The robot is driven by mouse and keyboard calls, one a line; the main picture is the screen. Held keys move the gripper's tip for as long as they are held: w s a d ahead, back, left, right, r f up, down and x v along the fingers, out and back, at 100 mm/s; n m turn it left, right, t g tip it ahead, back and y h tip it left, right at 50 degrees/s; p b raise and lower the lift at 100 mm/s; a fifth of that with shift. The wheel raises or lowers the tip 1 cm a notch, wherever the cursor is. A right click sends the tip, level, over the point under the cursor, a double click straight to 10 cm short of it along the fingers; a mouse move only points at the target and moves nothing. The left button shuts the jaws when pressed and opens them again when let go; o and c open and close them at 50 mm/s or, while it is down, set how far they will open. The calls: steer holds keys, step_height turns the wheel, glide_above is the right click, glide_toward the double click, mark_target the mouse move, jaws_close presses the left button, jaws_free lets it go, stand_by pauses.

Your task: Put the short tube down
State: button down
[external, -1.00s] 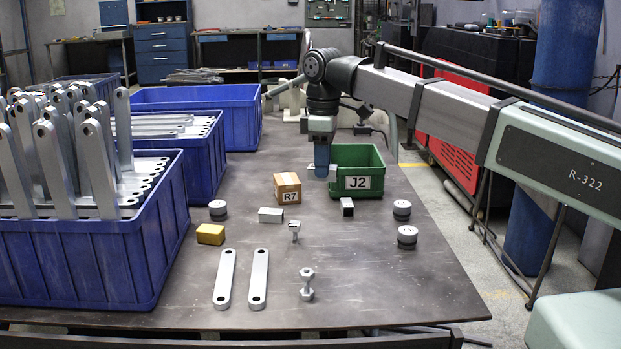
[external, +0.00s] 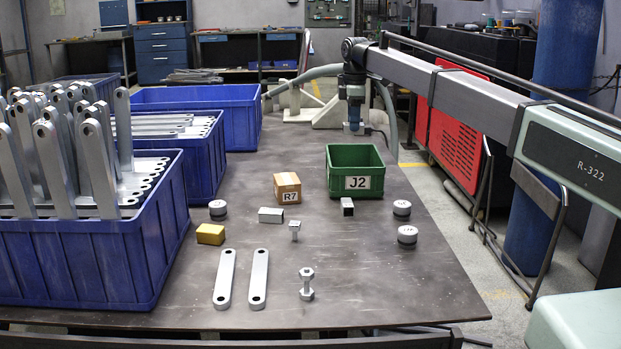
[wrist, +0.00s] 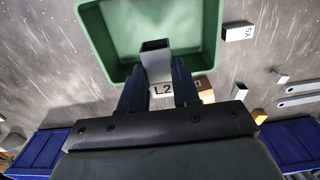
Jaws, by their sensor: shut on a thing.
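My gripper (wrist: 157,66) is shut on a short grey square tube (wrist: 156,48), its dark open end showing between the two dark fingers. A white label reading L2 shows between the fingers. Beyond the tube in the wrist view is the green bin (wrist: 90,30); the tube's height over the table cannot be told. In the external view my gripper (external: 353,128) is small, behind the green bin (external: 340,160) marked J2, and the held tube cannot be made out there. Two other short tubes lie on the table, one left (external: 270,215) and one right (external: 347,206).
Blue bins (external: 80,260) line the left. The right front table is clear.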

steer(key=f, duration=0.2)
steer(key=w+f, duration=0.1)
steer(key=f, duration=0.1)
steer(key=shift+d, duration=0.3)
steer(key=shift+f, duration=5.5)
steer(key=shift+f, duration=0.15)
steer(key=c, duration=0.8)
jaws_free()
step_height(320, 180, up, 12)
steer(key=shift+r, duration=0.2)
